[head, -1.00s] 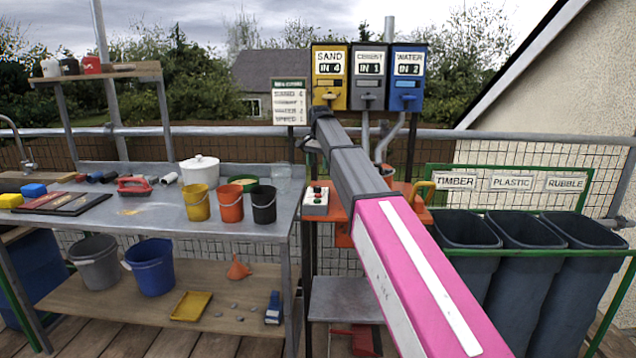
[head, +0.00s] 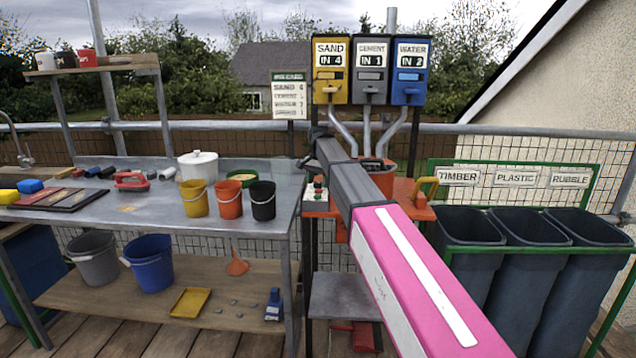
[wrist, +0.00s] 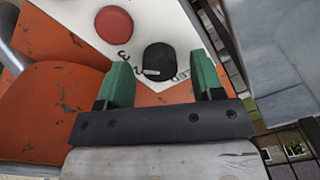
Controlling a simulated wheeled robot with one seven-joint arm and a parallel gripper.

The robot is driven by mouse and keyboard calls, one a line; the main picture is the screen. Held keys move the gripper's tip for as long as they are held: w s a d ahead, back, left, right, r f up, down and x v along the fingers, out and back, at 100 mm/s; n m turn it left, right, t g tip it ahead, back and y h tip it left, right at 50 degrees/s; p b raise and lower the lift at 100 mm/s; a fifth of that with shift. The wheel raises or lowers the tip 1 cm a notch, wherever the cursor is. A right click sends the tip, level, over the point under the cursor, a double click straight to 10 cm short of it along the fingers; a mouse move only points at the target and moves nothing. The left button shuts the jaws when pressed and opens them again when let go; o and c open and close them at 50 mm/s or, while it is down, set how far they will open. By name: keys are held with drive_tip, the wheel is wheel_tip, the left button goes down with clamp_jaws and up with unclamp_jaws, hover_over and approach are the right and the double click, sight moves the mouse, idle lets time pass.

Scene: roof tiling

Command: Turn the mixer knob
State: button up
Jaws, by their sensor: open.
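The mixer's black knob (wrist: 160,60) sits on a white control panel (wrist: 75,12), with a small pale mark on its lower edge. Printed characters show beside it, partly hidden. A round red button (wrist: 114,24) is up and left of the knob. In the wrist view my gripper (wrist: 161,66) is open, its green fingers on either side of the knob in the picture. I cannot tell whether they touch it. In the head view the control box (head: 310,203) is on the orange mixer stand, close by the far end of my arm, and the knob is not clear.
The orange mixer drum (head: 384,180) stands just behind my arm. Sand (head: 331,88), cement (head: 370,92) and water (head: 409,88) dispensers hang above. A bench (head: 150,213) with buckets is on the left. Dark bins (head: 470,235) are on the right.

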drive_tip(key=shift+f, duration=0.25)
drive_tip(key=c, duration=0.9)
